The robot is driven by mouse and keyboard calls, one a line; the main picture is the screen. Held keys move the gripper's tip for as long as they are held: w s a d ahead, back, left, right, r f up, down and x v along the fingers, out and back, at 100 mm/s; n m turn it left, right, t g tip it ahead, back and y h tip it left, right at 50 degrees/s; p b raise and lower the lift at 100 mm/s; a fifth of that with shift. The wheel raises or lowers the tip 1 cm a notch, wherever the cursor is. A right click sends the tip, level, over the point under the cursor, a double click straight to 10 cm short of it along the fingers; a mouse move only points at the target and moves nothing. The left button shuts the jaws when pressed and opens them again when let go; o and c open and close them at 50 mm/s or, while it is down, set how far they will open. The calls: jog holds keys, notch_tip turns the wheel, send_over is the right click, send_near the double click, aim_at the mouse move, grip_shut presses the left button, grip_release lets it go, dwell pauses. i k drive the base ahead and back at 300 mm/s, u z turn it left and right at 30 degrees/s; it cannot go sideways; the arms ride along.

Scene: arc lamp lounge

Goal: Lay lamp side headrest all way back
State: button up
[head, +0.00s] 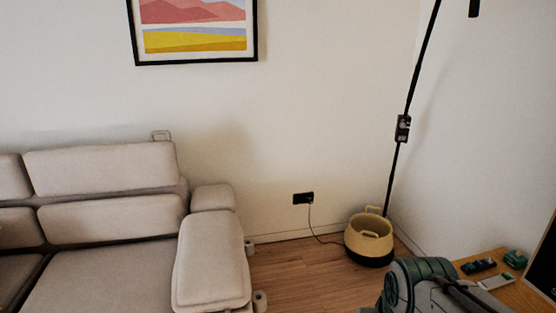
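The grey sofa (110,275) stands against the wall at the left. Its lamp-side headrest (100,167) is the long padded piece above the right back cushion (112,217). This headrest stands raised, close to upright, with its top edge near the wall. A small bracket-like piece shows behind its right end. The arc lamp's black pole (413,85) rises to the right of the sofa. My gripper's fingers are not in view; a grey and green part of my arm shows at the bottom right, well away from the headrest.
A padded armrest (212,258) closes the sofa's right end. A yellow and black basket (369,240) stands on the wood floor (300,272) by the lamp pole. A wooden table (510,291) holds small dark and green items at the lower right. Floor between sofa and basket is mostly clear.

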aim_at(117, 167)
jog(key=z, duration=0.25)
jog(key=i, duration=1.65)
jog(key=u, duration=0.25)
jog(key=i, duration=1.6)
jog(key=u, duration=1)
jog(key=i, duration=1.1)
jog(key=u, duration=0.45)
